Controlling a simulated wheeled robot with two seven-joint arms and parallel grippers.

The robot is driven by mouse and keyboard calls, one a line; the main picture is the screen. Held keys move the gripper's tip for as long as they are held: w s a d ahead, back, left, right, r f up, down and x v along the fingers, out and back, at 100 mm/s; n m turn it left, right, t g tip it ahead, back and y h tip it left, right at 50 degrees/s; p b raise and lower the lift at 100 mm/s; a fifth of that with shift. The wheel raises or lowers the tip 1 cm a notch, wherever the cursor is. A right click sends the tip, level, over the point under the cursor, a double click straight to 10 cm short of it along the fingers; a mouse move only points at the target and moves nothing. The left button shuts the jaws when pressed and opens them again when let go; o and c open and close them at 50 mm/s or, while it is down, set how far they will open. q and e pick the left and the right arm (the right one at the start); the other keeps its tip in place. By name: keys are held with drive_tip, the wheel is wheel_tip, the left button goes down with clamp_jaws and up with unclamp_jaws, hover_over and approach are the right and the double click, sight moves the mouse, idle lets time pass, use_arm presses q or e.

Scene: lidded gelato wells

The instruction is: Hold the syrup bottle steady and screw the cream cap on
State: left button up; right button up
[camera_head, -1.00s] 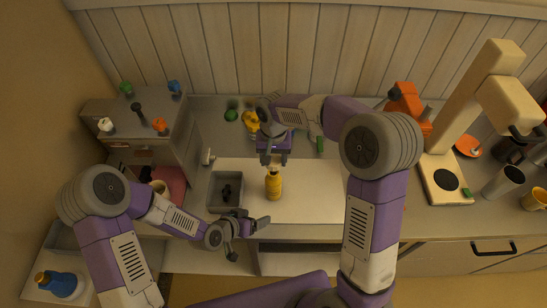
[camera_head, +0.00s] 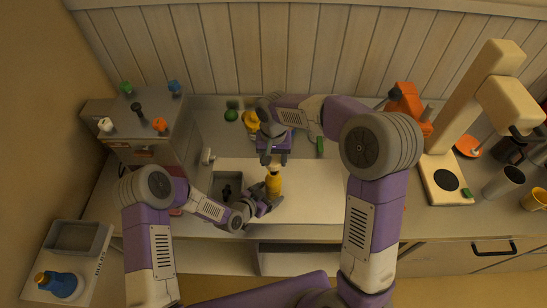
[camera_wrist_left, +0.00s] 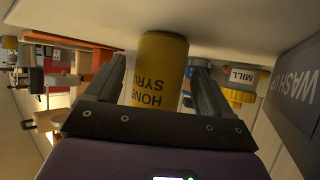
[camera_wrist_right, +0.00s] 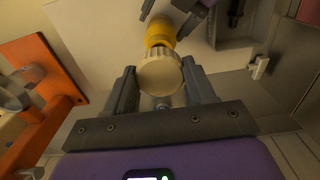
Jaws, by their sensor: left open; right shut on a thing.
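The yellow syrup bottle (camera_head: 274,185) stands upright on the pale board. Its lettering shows in the left wrist view (camera_wrist_left: 158,75). My left gripper (camera_head: 267,203) is open, with its fingers on either side of the bottle's body, and they look apart from it. The cream cap (camera_wrist_right: 160,75) is between the fingers of my right gripper (camera_wrist_right: 162,88), which is shut on it. In the head view my right gripper (camera_head: 273,160) is just above the bottle.
A grey bin (camera_head: 228,178) with dark items is left of the bottle, close to my left wrist. The pale board (camera_head: 315,195) is clear to the right. A yellow object (camera_head: 251,121) and a green one (camera_head: 231,115) are behind my right gripper.

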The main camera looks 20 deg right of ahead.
sight(273, 179)
use_arm(q)
drive_tip(key=shift+x, duration=1)
drive_tip(key=shift+c, duration=0.3)
drive_tip(key=c, duration=1)
drive_tip(key=shift+a+f, duration=0.1)
use_arm(e)
drive_tip(key=shift+f, duration=0.1)
use_arm(q)
drive_tip(key=o, duration=0.6)
drive_tip(key=c, duration=0.6)
use_arm(e)
drive_tip(key=shift+f+m, duration=0.3)
drive_tip(key=shift+f, duration=1.2)
